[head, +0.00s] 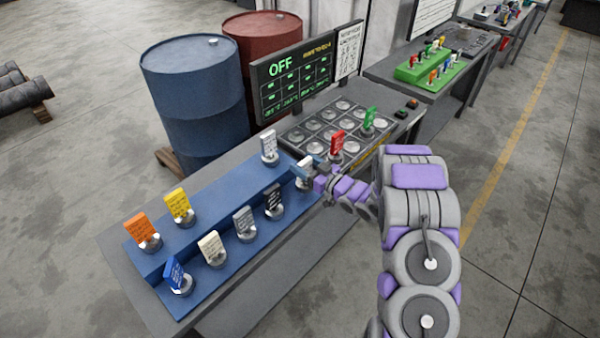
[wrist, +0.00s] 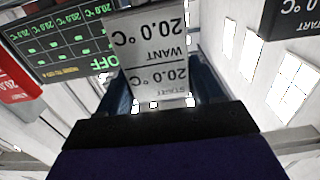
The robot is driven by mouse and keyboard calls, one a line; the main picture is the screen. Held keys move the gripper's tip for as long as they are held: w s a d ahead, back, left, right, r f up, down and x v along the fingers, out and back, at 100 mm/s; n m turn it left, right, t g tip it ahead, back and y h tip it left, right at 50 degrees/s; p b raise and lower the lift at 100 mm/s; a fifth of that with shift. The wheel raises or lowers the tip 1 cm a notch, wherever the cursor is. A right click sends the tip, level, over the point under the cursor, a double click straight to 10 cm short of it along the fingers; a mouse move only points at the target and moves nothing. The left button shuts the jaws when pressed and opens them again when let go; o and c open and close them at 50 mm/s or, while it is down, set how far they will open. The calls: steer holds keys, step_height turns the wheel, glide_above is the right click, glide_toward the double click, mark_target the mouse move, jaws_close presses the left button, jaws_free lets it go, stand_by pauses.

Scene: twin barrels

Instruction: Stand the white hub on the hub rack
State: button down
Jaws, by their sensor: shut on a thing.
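My gripper (head: 314,172) is shut on a white hub (head: 304,174) with an upright card and a round grey base. The hub is at the right end of the blue stepped rack (head: 205,205); I cannot tell whether its base touches the rack. In the wrist view its pale card (wrist: 153,50) shows upside-down text reading 20.0 °C and WANT. The blue rack carries orange (head: 138,228), yellow (head: 178,205), blue (head: 176,275), cream (head: 211,247), grey (head: 245,222) and black (head: 273,200) hubs. Another pale hub (head: 268,147) stands on its back step.
Blue (head: 195,95) and red (head: 263,45) barrels stand at the back left.

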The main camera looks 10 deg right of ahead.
steer(key=shift+w+a, duration=0.1)
steer(key=shift+w, duration=0.05)
steer(key=shift+w+a, duration=0.1)
steer(key=shift+a, duration=0.1)
steer(key=shift+w+a, duration=0.2)
steer(key=shift+a, duration=0.45)
steer(key=shift+d+f+b, duration=0.15)
steer(key=shift+f+b, duration=0.1)
steer(key=shift+f, duration=0.65)
steer(key=shift+d+f+b, duration=0.15)
steer(key=shift+f+b, duration=0.1)
steer(key=shift+f, duration=0.65)
steer(key=shift+c, duration=2.4)
jaws_free()
steer(key=shift+d, duration=0.1)
steer(key=o, duration=0.3)
steer(key=shift+a, duration=0.85)
